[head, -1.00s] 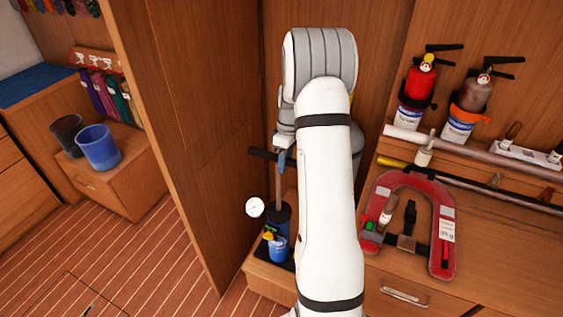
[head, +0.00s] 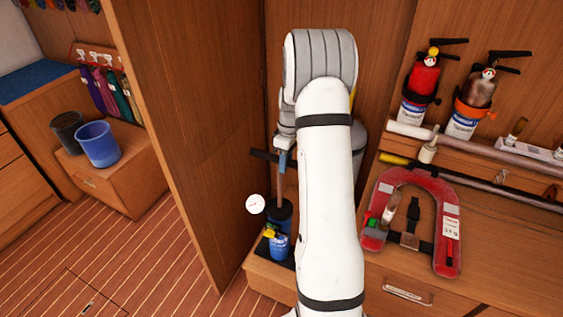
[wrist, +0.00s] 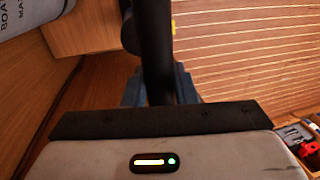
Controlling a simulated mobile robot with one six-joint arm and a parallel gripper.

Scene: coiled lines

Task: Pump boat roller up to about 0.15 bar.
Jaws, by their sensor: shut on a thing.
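The hand pump (head: 281,222) is a dark and blue upright cylinder on a low wooden ledge. A thin rod rises from it to a dark crossbar handle (head: 262,155). My gripper (head: 285,160) is shut on this handle, and the rod is partly drawn out. In the wrist view the dark bar (wrist: 152,40) runs up between the blue fingers of my gripper (wrist: 158,88). A round white gauge (head: 255,204) sits left of the pump; its reading is too small to tell. A grey lettered cylinder, seemingly the boat roller (wrist: 30,14), is at the wrist view's top left, mostly hidden behind my arm in the head view.
A wooden partition (head: 185,130) stands close left of the pump. A red horseshoe-shaped float (head: 379,205) lies on the right bench, below two extinguishers (head: 424,82) and a white pole (head: 410,131). Two buckets (head: 98,145) stand at left. The striped floor is mostly clear.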

